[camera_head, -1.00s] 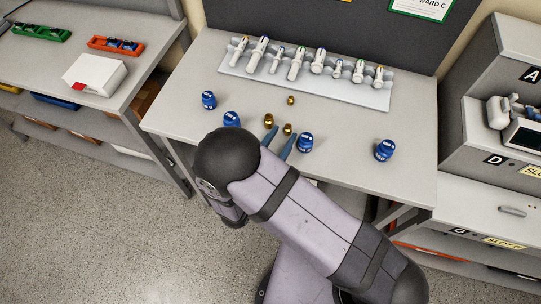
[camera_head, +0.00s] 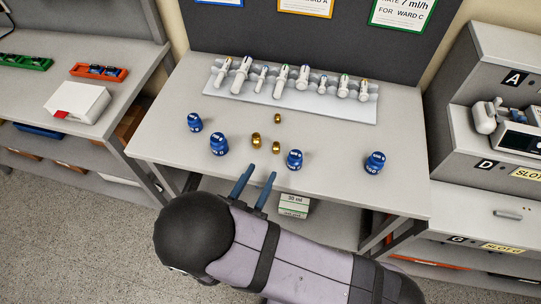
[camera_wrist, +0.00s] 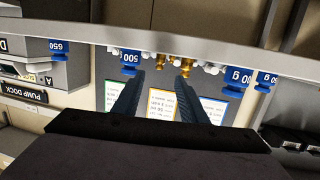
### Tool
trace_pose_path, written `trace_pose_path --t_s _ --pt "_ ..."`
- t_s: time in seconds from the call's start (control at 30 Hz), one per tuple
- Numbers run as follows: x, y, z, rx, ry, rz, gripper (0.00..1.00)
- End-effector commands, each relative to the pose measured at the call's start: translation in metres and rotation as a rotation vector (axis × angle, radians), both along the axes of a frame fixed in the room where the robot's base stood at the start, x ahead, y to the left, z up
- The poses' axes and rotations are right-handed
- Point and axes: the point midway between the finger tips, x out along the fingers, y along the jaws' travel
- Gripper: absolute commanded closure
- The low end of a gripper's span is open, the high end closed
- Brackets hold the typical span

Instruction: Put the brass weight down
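Three brass weights stand on the grey table: a larger one (camera_head: 256,139), a smaller one (camera_head: 276,147) just right of it, and a small one (camera_head: 277,119) further back. Which one the task means cannot be told. My gripper (camera_head: 261,174) is at the table's front edge, nearer the camera than the weights. Its two blue fingers are apart with nothing between them. In the wrist view, the open fingers (camera_wrist: 157,82) point toward two brass weights (camera_wrist: 160,62) (camera_wrist: 186,67), which appear upside down and clear of the fingers.
Blue weights stand around the brass ones, at left (camera_head: 219,144), right (camera_head: 295,159) and far right (camera_head: 375,163). A white rack (camera_head: 290,97) of syringes lies behind. A labelled box (camera_head: 294,206) is below the table.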

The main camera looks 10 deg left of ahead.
Motion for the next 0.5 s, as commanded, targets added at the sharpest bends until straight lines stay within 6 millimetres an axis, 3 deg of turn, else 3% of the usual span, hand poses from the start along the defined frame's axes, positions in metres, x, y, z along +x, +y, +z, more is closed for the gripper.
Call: trace_pose_path --t_s 0.27,0.5 --pt "0.0 0.001 0.013 0.006 -0.001 0.0 0.61" --pt "0.0 0.001 0.071 0.011 -0.001 -0.001 0.61"
